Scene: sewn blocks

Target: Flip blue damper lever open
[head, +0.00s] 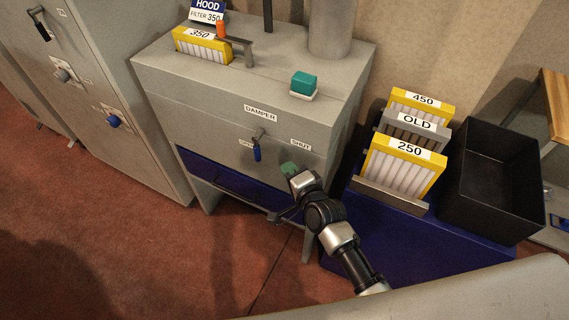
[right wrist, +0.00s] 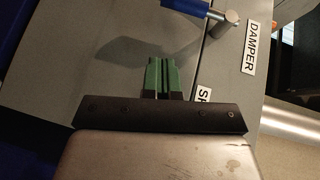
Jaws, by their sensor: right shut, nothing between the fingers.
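The damper lever (head: 257,153) is on the front of the grey hood cabinet (head: 190,95), under the DAMPER label (head: 261,113). Its blue handle hangs roughly straight down from a metal pivot. A partly covered label is just left of it, and the SHUT label (head: 301,145) is to its right. My right gripper (head: 289,168) is shut and empty, below the SHUT label and to the right of the lever, apart from it. In the right wrist view, the green fingertips (right wrist: 161,62) are together, and the blue handle (right wrist: 186,7) is cut off at the top edge.
Yellow-framed filters (head: 403,165) stand on a dark blue stand to the right, beside an open black bin (head: 495,170). A teal block (head: 304,82) and another filter (head: 202,47) are on the cabinet top. A cabinet with a blue knob (head: 113,121) stands left.

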